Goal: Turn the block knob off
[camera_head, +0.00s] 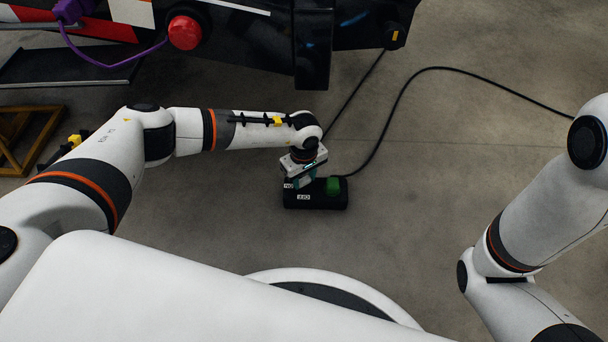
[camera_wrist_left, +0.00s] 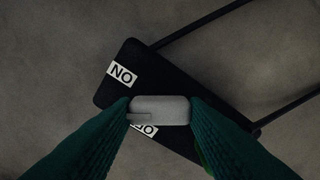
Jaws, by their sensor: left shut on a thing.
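A black block (camera_head: 322,202) lies on the floor, with a label at its left end, an OFF label on its near side and a green part (camera_head: 333,186) on its right. In the left wrist view the block (camera_wrist_left: 165,75) shows a white label (camera_wrist_left: 122,74) reading NO and a second, partly covered label (camera_wrist_left: 146,130). My left gripper (camera_head: 301,180) reaches down over the block's left part. Its green fingers are shut on a pale grey knob (camera_wrist_left: 160,108), one on each end. The knob is hidden by the gripper in the head view.
Two black cables (camera_head: 392,120) run from the block across the concrete floor. A black machine (camera_head: 270,40) with a red button (camera_head: 185,32) stands at the far side. A wooden frame (camera_head: 25,140) is at the left. Floor right of the block is clear.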

